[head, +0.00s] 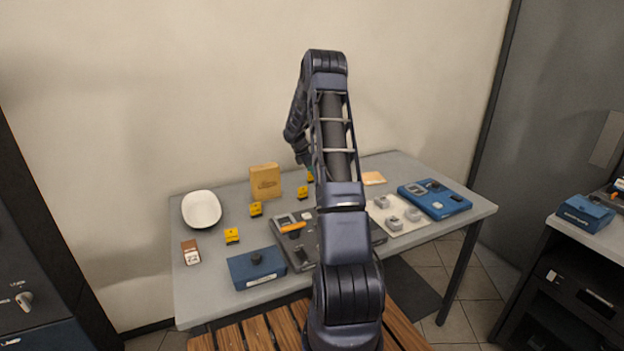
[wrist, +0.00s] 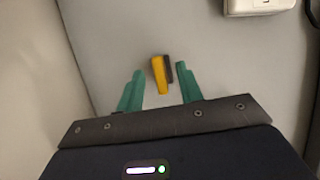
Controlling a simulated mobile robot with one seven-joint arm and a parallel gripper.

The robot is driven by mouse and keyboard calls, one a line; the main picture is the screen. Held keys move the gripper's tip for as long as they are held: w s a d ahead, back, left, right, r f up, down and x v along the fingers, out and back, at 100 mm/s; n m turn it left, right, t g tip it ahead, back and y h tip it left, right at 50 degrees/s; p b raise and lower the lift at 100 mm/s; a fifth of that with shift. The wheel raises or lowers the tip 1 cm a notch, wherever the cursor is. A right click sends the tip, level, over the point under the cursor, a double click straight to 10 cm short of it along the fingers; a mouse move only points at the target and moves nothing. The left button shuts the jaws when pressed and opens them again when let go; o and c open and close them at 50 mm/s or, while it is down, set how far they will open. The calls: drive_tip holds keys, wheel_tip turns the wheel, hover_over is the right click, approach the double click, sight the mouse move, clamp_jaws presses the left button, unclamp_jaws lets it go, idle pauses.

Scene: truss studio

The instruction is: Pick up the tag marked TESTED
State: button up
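Several small yellow-and-black tags stand on the grey table: one at the front left (head: 232,236), one behind it (head: 256,209), one further right (head: 302,193) and one at the back (head: 310,177), partly hidden by my arm. Their lettering is too small to read, so I cannot tell which says TESTED. In the wrist view, one yellow tag with a dark side (wrist: 158,76) lies between the green fingertips of my gripper (wrist: 160,68). The fingers are apart, with a gap on both sides of the tag. In the head view my gripper is mostly hidden behind my arm.
A cardboard box (head: 265,182) and a white bowl (head: 202,209) stand at the back left. A blue box (head: 257,268), a grey device (head: 303,255), a pale tray (head: 382,218) of grey pieces and a blue device (head: 447,205) occupy the front and right. A wall rises behind the table.

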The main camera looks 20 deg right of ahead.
drive_tip(key=shift+x, duration=0.9)
clamp_jaws()
drive_tip(key=shift+r, duration=0.15)
